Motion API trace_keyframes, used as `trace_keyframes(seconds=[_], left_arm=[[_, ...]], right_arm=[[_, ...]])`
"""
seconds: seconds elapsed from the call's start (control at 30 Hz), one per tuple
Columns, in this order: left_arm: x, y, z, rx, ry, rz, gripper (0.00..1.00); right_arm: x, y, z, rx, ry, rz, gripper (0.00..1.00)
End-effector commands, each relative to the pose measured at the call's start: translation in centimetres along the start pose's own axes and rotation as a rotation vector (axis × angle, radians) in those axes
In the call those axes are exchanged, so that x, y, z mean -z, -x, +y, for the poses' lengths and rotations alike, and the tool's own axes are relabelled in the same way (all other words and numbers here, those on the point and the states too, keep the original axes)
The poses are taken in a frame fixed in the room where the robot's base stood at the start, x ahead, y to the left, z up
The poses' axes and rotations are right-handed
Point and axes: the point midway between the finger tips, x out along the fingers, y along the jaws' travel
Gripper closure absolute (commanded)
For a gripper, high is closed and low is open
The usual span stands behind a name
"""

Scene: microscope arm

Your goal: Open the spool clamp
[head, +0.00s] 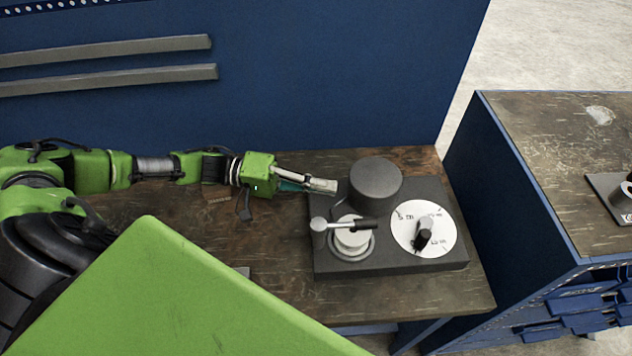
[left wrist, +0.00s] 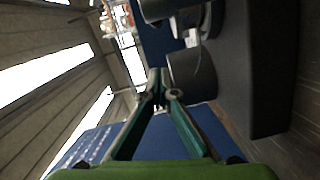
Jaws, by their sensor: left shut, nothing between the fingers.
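The dark grey device (head: 390,262) sits on the wooden bench. My left gripper (head: 325,186) is shut and empty, just left of the cylinder and behind the lever, apart from the lever. In the left wrist view the shut fingertips (left wrist: 157,82) are beside the cylinder (left wrist: 190,80). My right gripper is not in view.
The bench (head: 270,240) is mostly clear left of the device. A blue panel (head: 300,70) with grey rails rises behind it. A second blue bench with a worn top (head: 545,150) stands at the right, across a gap.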

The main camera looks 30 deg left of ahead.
Motion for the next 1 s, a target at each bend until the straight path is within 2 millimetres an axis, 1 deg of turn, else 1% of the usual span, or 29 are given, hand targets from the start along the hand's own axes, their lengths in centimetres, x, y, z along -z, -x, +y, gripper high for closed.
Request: trace_keyframes(seconds=[0.03,0.1,0.27,0.3,0.33,0.5,0.67,1.0], left_arm=[[0.1,-1.3,0.6,-0.006,0.0,-0.001,1.0],[0.1,-2.9,0.6,-0.005,0.0,-0.002,1.0],[0.1,-6.1,0.5,-0.003,-0.001,-0.001,1.0],[-0.9,-6.0,0.4,0.0,0.004,-0.002,1.0],[-1.5,-6.0,0.4,0.001,0.005,-0.002,1.0],[-3.3,-6.5,0.2,0.001,0.002,-0.001,1.0],[-3.9,-6.6,0.1,0.001,-0.001,0.0,1.0],[-3.9,-6.6,0.0,0.0,-0.001,-0.001,1.0]], right_arm=[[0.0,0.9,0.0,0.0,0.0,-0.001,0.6],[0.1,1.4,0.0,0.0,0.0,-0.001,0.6],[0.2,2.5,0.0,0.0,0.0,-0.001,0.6],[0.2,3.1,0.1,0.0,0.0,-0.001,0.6],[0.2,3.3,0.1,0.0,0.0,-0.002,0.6],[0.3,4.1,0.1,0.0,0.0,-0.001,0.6],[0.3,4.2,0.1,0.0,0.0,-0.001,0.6],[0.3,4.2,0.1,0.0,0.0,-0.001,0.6]])
